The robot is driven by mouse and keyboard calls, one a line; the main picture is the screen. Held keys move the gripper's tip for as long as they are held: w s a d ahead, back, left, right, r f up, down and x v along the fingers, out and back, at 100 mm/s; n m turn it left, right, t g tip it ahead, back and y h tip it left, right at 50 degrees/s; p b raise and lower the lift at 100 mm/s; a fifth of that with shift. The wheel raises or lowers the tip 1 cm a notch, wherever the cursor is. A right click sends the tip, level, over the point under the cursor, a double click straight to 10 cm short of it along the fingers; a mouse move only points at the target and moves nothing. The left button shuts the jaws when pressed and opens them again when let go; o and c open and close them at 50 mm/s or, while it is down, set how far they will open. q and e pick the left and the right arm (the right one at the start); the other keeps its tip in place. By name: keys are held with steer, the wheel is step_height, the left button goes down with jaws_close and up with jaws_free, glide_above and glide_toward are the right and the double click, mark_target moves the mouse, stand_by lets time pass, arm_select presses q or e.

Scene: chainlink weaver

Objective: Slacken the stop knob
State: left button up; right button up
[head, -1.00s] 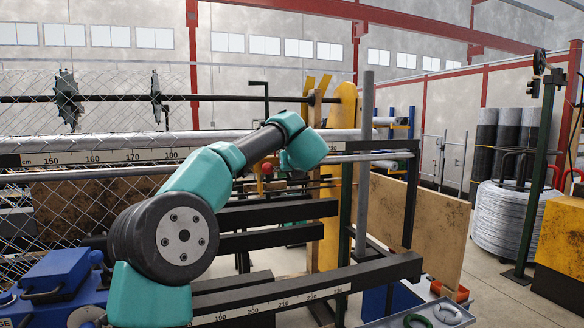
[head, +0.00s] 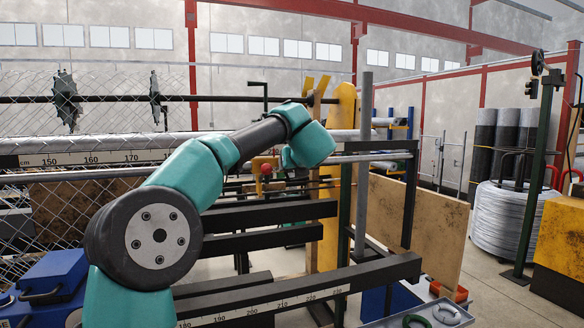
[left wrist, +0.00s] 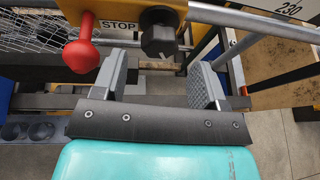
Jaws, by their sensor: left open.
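A STOP label (left wrist: 119,26) is on a yellow panel in the left wrist view. A black faceted knob (left wrist: 158,38) sits right of the label, and a red round-ended handle (left wrist: 82,52) sits left of it. I cannot tell for sure which is the stop knob. The red end also shows in the head view (head: 266,169). My left gripper (left wrist: 160,72) is open and empty, its two grey fingers apart below the black knob, which lies between their lines and is not touched. In the head view my left arm hides this gripper. My right gripper is not in view.
A grey tube (left wrist: 255,20) slants along the upper right of the left wrist view. Black rails (head: 265,210) and a ruled bar (head: 290,298) cross below my arm in the head view. Chain-link mesh (head: 40,115) hangs at the left.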

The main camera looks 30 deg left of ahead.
arm_select(q)
steer(key=v, duration=1.2)
steer(key=shift+s+d, duration=0.2)
steer(key=shift+s, duration=0.05)
steer(key=shift+r, duration=0.1)
